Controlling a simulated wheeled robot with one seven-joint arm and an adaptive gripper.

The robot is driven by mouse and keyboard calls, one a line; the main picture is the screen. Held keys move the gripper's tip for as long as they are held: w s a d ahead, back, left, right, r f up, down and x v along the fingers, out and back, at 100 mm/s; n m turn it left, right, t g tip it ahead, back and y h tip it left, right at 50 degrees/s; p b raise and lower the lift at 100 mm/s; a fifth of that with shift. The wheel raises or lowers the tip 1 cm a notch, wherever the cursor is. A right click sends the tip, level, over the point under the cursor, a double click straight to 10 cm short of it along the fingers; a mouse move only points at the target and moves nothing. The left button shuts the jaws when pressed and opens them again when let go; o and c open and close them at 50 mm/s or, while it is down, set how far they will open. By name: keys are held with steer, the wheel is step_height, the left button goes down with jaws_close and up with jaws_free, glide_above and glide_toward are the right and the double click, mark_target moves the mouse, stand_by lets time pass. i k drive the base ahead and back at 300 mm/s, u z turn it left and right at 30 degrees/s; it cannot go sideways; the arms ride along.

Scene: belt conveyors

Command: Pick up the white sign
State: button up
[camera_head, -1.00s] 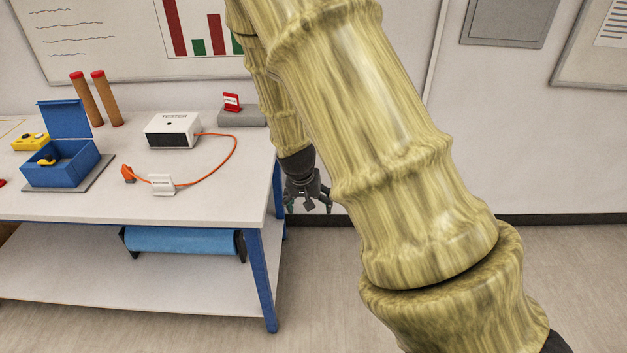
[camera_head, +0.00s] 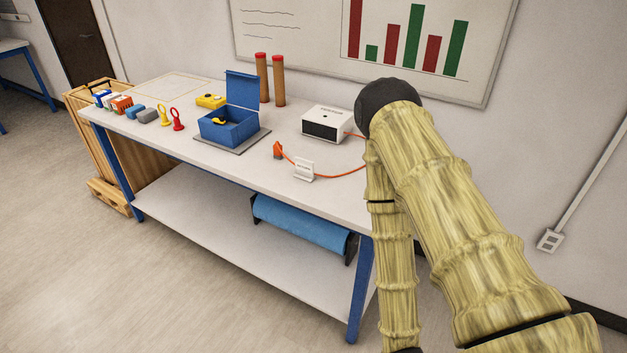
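A small white sign (camera_head: 304,170) stands on the white table top (camera_head: 262,163), near its front edge and towards the right. The orange cable passes close by it. Dark marks show on its face but are too small to read. My arm rises at the right of the picture, to the right of the sign and apart from it. My gripper is out of the picture, below the lower edge or hidden by the arm.
A white box (camera_head: 327,122) with an orange cable (camera_head: 340,176) stands behind the sign. An orange plug (camera_head: 278,150) lies left of it. A blue open box (camera_head: 228,128) and two brown red-topped cylinders (camera_head: 263,80) stand further left. A blue roll (camera_head: 300,226) hangs under the table top.

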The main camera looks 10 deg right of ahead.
mark_target(304, 171)
steer(key=u, duration=1.5)
steer(key=i, duration=2.6)
steer(key=z, duration=2.45)
